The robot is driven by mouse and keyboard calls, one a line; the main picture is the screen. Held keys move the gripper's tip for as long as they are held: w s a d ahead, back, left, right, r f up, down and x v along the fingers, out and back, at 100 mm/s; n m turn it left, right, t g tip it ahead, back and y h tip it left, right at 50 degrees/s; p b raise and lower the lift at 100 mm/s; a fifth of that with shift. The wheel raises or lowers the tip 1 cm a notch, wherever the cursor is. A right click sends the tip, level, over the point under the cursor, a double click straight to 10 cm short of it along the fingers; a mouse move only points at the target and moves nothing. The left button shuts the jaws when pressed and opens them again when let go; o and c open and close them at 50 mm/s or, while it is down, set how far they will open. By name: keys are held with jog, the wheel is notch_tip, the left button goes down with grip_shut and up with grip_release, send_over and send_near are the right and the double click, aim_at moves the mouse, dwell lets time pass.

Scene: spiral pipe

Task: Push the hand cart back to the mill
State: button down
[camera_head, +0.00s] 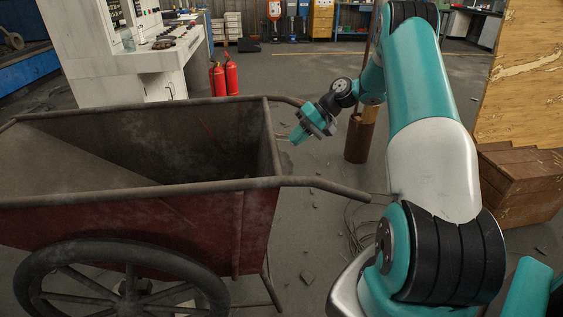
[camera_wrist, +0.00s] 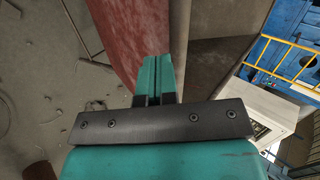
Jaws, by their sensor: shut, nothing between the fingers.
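The hand cart (camera_head: 110,220) stands at the left in the head view, a large empty dark-red metal bin with worn edges. Its spoked wheel (camera_head: 122,285) faces me, and a bar handle (camera_head: 325,186) sticks out to the right. My gripper (camera_head: 284,139) is at the cart's right end, near the upper rim, with its fingers pointing left. In the wrist view my gripper's teal fingers (camera_wrist: 154,78) are together and empty, pointing at the cart's red end wall (camera_wrist: 130,35) beside its rim. I cannot tell whether they touch it. I cannot identify the mill for certain.
A white machine console (camera_head: 115,50) stands behind the cart, with two red fire extinguishers (camera_head: 231,75) beside it. A brown cylinder (camera_head: 359,138) stands behind my arm. Wooden crates (camera_head: 520,185) and a board are at the right. Small debris (camera_head: 307,277) lies on the floor.

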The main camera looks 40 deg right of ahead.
jog(key=s+d+f+m+t, duration=0.2)
jog(key=s+d+f, duration=0.1)
jog(key=d+f, duration=0.3)
jog(key=w+a+f, duration=0.4)
jog(key=w+a, duration=0.2)
jog(key=a, duration=0.2)
jog(key=shift+w+a, duration=0.3)
jog(key=shift+a, duration=0.05)
jog(key=shift+a, duration=0.1)
